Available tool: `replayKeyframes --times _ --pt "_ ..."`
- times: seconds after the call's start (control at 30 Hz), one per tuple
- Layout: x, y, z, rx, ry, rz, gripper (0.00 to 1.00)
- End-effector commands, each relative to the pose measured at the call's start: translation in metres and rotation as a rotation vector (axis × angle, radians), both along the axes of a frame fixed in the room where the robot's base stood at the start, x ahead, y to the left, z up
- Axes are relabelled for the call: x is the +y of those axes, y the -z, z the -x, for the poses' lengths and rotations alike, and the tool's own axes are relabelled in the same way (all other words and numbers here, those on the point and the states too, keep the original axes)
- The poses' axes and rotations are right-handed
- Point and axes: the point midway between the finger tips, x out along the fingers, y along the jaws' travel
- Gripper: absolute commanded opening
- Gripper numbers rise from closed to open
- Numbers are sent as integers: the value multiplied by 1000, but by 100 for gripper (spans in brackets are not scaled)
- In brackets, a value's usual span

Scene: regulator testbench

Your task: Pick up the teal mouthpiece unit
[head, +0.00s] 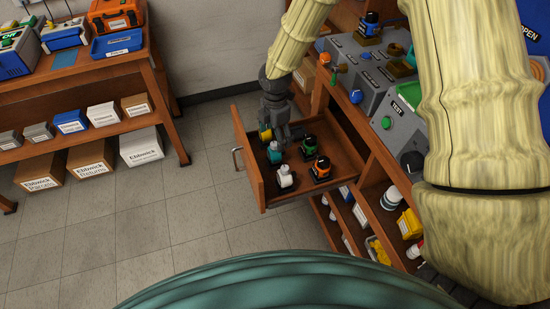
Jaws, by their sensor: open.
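The teal mouthpiece unit (274,157) stands in the open wooden drawer (256,188), on its left side; it looks teal with a paler top. My gripper (283,136) reaches down into the drawer just above and right of the teal unit in the picture. It is open and nothing shows held in it. The fingertips are small and dark here, so I cannot tell whether they touch anything. A unit with yellow (264,134) is partly hidden behind the gripper.
The drawer also holds a white unit (286,178), a black-and-green unit (309,145) and a black-and-orange unit (321,169). The grey testbench panel (372,85) rises at the right. A shelf with boxes (87,120) stands left, with clear floor (195,220) between.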

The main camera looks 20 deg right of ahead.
Motion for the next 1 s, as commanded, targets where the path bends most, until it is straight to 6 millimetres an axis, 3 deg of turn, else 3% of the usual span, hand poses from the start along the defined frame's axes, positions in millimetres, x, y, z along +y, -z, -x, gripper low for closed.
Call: replayKeyframes --times 0.23,0.57,1.0 --pt "0 31 0 3 0 2 80" --pt "-1 48 1 2 2 2 80" --pt "2 91 2 2 3 2 80"
